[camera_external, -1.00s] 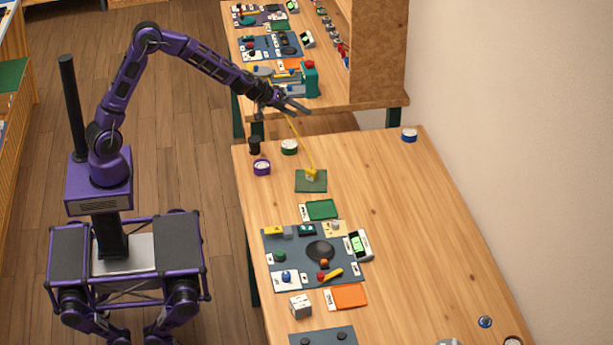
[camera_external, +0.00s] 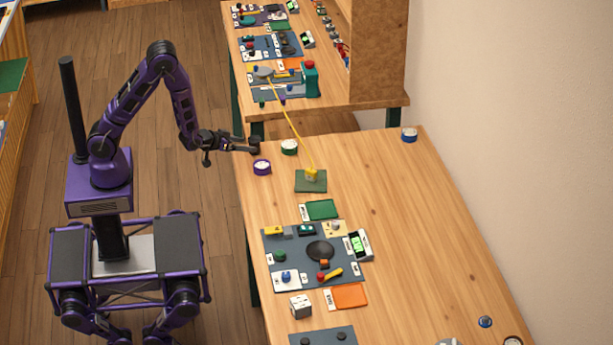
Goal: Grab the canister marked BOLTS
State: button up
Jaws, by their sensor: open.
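Several small round canisters stand at the table's far end: a purple one (camera_external: 262,167), a green one (camera_external: 289,147) and a blue one (camera_external: 409,135) at the far right corner. A black one at the far left corner is largely hidden by my gripper. The lettering is too small to read, so I cannot tell which is marked BOLTS. My gripper (camera_external: 250,147) is open, low at the table's left edge, with its fingers pointing right at the black canister. I cannot tell whether they touch it.
A dark board (camera_external: 284,263) with several parts lies nearer. The table's right side (camera_external: 420,230) is mostly clear.

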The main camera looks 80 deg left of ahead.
aim_at(263, 151)
jog(key=shift+w+a+f+m+t, duration=0.1)
jog(key=shift+w+a+m+t, duration=0.05)
jog(key=shift+a+m+t, duration=0.4)
jog(key=shift+y, duration=0.3)
jog(key=x, duration=0.7)
jog(key=shift+w+d, duration=0.1)
jog(key=shift+w, duration=0.1)
jog(key=c, duration=1.3)
